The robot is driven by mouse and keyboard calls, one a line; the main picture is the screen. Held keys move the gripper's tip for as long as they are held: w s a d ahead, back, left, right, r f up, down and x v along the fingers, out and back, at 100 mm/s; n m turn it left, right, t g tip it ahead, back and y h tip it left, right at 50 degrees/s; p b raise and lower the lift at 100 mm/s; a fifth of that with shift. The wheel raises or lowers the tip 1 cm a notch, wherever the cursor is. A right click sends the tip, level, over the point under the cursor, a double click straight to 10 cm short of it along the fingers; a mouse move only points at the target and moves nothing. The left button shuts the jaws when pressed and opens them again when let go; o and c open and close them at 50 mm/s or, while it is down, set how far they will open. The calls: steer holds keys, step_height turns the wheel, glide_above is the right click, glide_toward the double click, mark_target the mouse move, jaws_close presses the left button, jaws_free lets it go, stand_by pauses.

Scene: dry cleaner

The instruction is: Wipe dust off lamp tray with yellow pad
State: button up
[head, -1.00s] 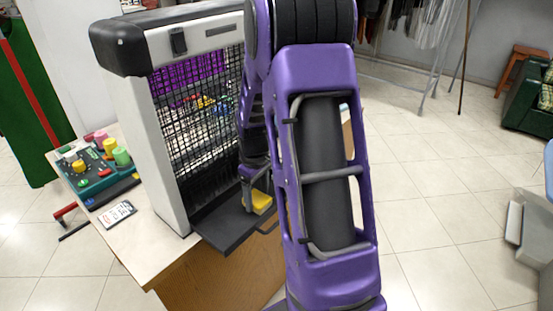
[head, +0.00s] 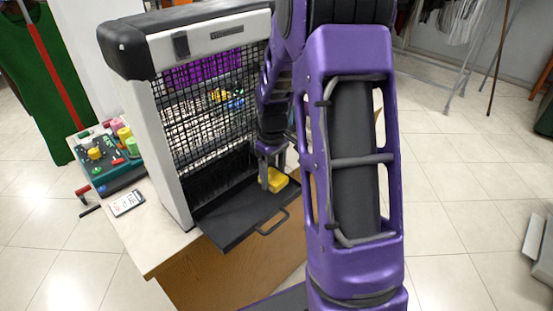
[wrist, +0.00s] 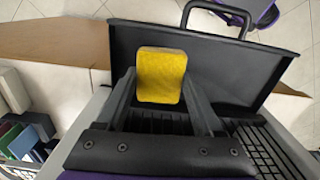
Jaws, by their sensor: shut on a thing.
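The lamp tray (head: 235,215) is a flat black tray with a wire handle, sticking out from the bottom of the grey-and-black lamp unit. It also shows in the wrist view (wrist: 235,68). The yellow pad (head: 279,181) is at the right part of the tray, and fills the middle of the wrist view (wrist: 161,75). My gripper (head: 270,168) is shut on the pad, with a finger on each side in the wrist view (wrist: 160,95). The pad is at or just above the tray surface; I cannot tell if they touch. No dust can be made out.
The lamp unit (head: 158,130) with its black mesh front stands on a wood-sided counter (head: 160,240). A green tray of coloured spools (head: 105,165) and a small white card (head: 127,202) lie to its left. Open tiled floor (head: 460,210) is on the right.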

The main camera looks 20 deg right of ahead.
steer(key=shift+r+p, duration=1)
steer(key=shift+r, duration=0.65)
